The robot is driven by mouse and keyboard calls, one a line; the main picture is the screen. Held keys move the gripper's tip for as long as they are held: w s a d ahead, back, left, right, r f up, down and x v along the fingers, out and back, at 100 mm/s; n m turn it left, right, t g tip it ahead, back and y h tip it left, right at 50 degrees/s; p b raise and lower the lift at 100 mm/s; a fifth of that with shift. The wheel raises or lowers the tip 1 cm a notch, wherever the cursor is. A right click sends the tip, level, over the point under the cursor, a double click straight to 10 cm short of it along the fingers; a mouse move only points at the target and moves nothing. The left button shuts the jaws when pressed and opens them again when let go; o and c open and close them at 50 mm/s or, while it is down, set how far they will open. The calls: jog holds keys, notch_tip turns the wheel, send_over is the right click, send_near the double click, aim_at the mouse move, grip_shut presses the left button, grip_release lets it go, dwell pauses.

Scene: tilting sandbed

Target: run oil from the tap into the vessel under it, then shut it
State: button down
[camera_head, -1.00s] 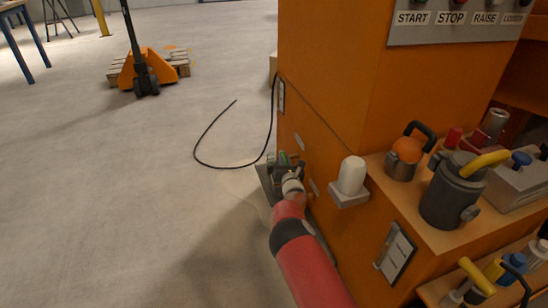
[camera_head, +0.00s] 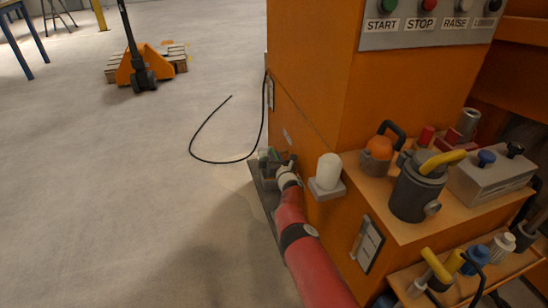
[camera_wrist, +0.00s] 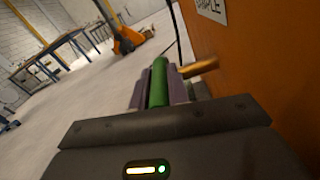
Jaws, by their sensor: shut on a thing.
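My gripper (camera_wrist: 158,92) is shut on a green bar-shaped handle (camera_wrist: 159,82), which lies lengthwise between the two jaws in the wrist view. A brass pipe piece (camera_wrist: 200,67) sticks out from the orange machine side just right of the jaws, seemingly part of the tap. In the head view my gripper (camera_head: 271,161) is low beside the machine's left side, and my wrist hides most of the tap. No vessel can be made out under it, and no oil flow shows.
The orange machine (camera_head: 310,90) stands close on the right. Its shelf (camera_head: 375,208) holds a dark can (camera_head: 418,188) and other items. A white cylinder (camera_head: 328,170) sits on a bracket near my arm. A black cable (camera_head: 192,140) lies on the open floor at left.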

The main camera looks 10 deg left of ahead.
jog(key=c, duration=1.3)
grip_release()
jog(key=shift+c, duration=0.2)
jog(key=shift+s+d+r+p, duration=0.15)
jog(key=shift+s+d+p, duration=0.15)
jog(key=shift+s+p, duration=0.35)
jog(key=p+v, duration=0.1)
jog(key=v, duration=0.5)
jog(key=shift+d+p, duration=0.15)
jog(key=shift+p, duration=0.15)
jog(key=shift+s, duration=0.1)
